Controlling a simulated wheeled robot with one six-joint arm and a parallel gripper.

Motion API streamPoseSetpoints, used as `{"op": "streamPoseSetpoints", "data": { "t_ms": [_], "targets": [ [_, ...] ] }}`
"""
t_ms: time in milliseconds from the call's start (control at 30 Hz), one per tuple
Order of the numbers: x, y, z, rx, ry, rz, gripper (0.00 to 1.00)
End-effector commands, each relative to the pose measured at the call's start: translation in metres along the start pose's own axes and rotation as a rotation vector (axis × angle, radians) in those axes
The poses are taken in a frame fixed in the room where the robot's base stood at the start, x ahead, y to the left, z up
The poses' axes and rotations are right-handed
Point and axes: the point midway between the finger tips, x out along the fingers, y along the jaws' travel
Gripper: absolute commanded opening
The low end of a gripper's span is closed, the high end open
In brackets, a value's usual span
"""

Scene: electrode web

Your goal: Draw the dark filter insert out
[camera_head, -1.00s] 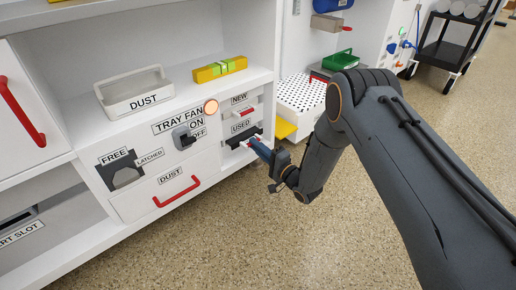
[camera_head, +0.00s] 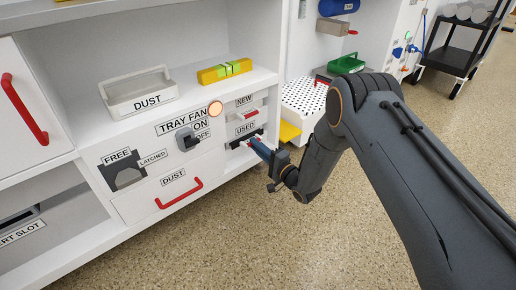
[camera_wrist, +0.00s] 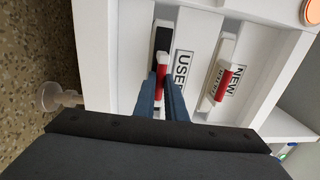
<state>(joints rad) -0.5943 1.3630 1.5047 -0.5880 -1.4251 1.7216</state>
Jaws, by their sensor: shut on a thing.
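The dark filter insert (camera_wrist: 162,38) is in the slot labelled USED, with a red handle (camera_wrist: 162,68) on its front. In the wrist view my gripper (camera_wrist: 161,86) is shut on that handle, one blue finger on each side. In the head view my gripper (camera_head: 254,143) reaches the USED slot from the lower right and hides part of the insert. I cannot tell how far the insert stands out of the slot. A pale insert with a red handle (camera_wrist: 224,86) sits beside it in the NEW slot.
A white DUST tray (camera_head: 138,93) and a yellow block (camera_head: 224,70) stand on the shelf above. A fan knob (camera_head: 187,139), a lit orange lamp (camera_head: 215,109) and a DUST drawer with a red handle (camera_head: 179,193) are left of the slots. The floor in front is clear.

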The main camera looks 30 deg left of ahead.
Motion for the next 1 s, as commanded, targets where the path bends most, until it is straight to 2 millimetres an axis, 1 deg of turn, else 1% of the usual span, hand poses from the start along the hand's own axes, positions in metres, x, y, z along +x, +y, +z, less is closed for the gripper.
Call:
{"op": "streamPoseSetpoints", "data": {
  "t_ms": [467,500,567,600,633,900,1000],
  "targets": [
    [0.011,0.001,0.001,0.0,-0.001,0.0,0.0],
    [0.011,0.001,0.0,0.0,-0.001,0.0,0.12],
    [0.011,0.001,0.0,0.0,-0.001,0.0,0.23],
    [0.011,0.001,0.0,0.0,-0.001,0.0,0.29],
    [0.011,0.001,0.0,0.0,-0.001,0.0,0.33],
    [0.01,0.001,0.0,0.001,0.0,0.001,0.33],
    [0.005,0.001,0.0,0.001,0.001,0.002,0.33]
  ]
}}
